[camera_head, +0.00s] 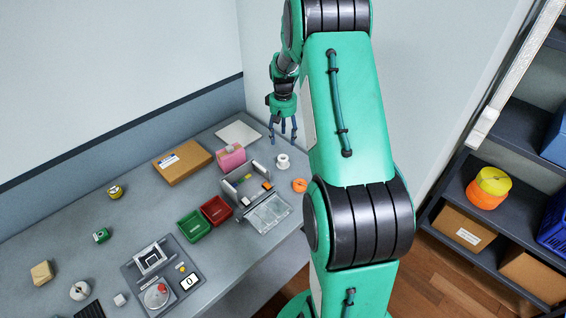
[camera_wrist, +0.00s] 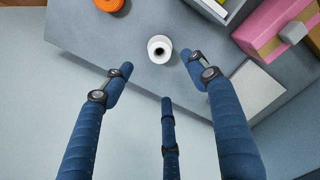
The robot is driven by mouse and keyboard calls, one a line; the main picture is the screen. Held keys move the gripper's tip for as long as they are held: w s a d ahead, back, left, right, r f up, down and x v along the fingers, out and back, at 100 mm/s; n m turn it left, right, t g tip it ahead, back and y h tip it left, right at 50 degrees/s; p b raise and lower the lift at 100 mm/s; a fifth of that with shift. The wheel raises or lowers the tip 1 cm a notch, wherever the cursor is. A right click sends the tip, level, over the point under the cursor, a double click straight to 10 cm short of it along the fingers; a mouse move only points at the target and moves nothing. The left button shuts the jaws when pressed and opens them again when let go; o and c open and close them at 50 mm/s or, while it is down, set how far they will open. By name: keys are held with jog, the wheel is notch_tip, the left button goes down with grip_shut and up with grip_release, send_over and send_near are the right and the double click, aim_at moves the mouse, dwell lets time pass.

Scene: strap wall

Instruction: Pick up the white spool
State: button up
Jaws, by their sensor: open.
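The white spool (camera_head: 283,161) stands on the grey table near its right end, between the grey dispenser and my arm. In the wrist view the white spool (camera_wrist: 160,49) stands upright with its dark centre hole facing up. My gripper (camera_head: 283,138) hangs above and behind it in the head view. In the wrist view my gripper (camera_wrist: 158,75) shows three blue fingers spread apart, with nothing between them. The spool lies just beyond the fingertips, between the two outer ones, and none appears to touch it.
An orange spool (camera_head: 299,185) lies close to the white one. A grey dispenser (camera_head: 236,188), a pink box (camera_head: 231,158) and a white sheet (camera_head: 238,133) are nearby. Red (camera_head: 216,210) and green (camera_head: 192,226) trays stand further left. The table around the white spool is bare.

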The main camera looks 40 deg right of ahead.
aim_at(283, 160)
jog(key=shift+f, duration=0.15)
jog(key=shift+f+b, duration=0.65)
jog(key=shift+f, duration=3.6)
jog(key=shift+f+b, duration=0.65)
jog(key=shift+f, duration=1.95)
jog(key=shift+c, duration=0.5)
jog(key=c, duration=0.8)
